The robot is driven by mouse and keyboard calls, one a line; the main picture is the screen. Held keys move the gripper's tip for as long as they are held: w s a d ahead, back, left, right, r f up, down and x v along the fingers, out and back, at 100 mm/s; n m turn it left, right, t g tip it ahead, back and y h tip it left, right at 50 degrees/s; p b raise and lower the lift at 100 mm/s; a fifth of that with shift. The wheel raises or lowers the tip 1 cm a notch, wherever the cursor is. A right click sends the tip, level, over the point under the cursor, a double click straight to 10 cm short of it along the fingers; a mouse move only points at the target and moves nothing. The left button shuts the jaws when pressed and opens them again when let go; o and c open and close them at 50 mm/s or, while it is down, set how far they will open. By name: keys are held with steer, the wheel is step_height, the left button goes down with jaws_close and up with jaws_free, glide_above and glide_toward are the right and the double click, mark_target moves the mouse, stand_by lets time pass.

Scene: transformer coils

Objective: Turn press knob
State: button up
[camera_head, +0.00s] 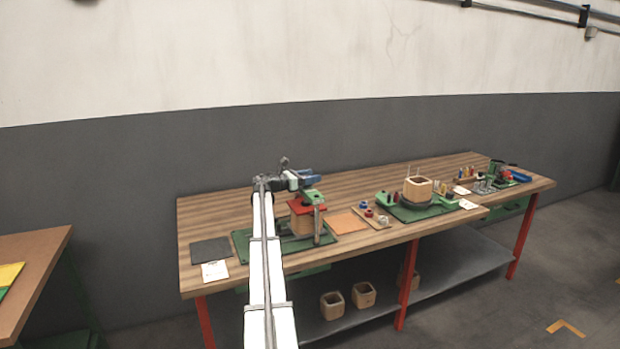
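The press (312,196) stands on the left half of the workbench, with a green top bar, a grey post and a green base. A red plate (305,207) lies over a stacked wooden block (301,224) in it. My white arm rises from the bottom of the view to the top of the press. My gripper (310,176), small and dark with blue, is at the height of the press top, just above or behind the green bar. Its fingers are too small to make out. The press knob cannot be told apart from my arm's end here; contact is unclear.
The wooden workbench (215,225) holds a dark mat (211,252), a white sheet (215,271), an orange square (346,223), and a winding station (418,208) with a wooden box. Wooden boxes (332,306) stand on the lower shelf. Another table (35,265) is at left.

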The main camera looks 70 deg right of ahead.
steer(key=c, duration=0.6)
steer(key=shift+n+t+h, duration=0.6)
steer(key=shift+n+t, duration=0.1)
steer(key=shift+t, duration=0.2)
steer(key=shift+w+d+n+t+h, duration=0.1)
steer(key=shift+n+t+h, duration=0.3)
steer(key=shift+t, duration=0.25)
steer(key=shift+w+d+n+t+h, duration=0.1)
steer(key=shift+n+t+h, duration=0.2)
steer(key=shift+n+t, duration=0.3)
steer(key=o, duration=1)
steer(key=shift+a, duration=0.15)
steer(key=v, duration=1.3)
steer(key=shift+w+a+r, duration=0.1)
steer(key=shift+w+a, duration=0.1)
